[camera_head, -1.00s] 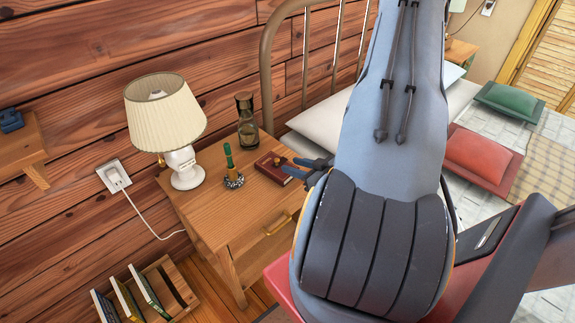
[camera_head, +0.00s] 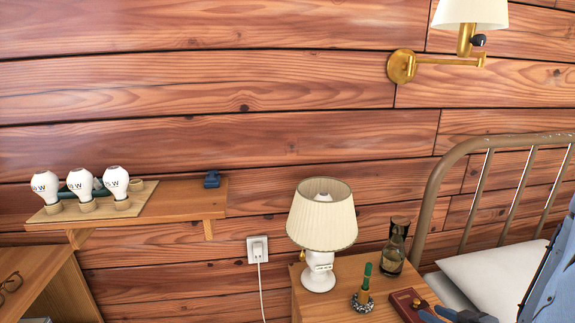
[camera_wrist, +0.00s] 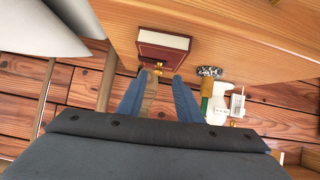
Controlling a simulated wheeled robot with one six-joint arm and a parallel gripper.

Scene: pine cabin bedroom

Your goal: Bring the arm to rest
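My gripper (camera_head: 448,315) shows at the bottom right of the head view, with blue fingers just right of a dark red book (camera_head: 409,304) on the bedside table (camera_head: 350,270). In the wrist view the two fingers of my gripper (camera_wrist: 159,80) are apart, with nothing seen held between them. The book (camera_wrist: 163,47) lies beyond the fingertips there, with a small brass piece at its near edge. Most of my arm is outside the head view; part of it shows at the right edge.
On the bedside table stand a lamp (camera_head: 322,220), a glass bottle (camera_head: 394,250) and a green-handled object (camera_head: 366,285) on a speckled base. A wall shelf (camera_head: 180,203) holds several bulbs. A bed with a white pillow (camera_head: 490,278) is at the right. A wall lamp (camera_head: 470,14) hangs above.

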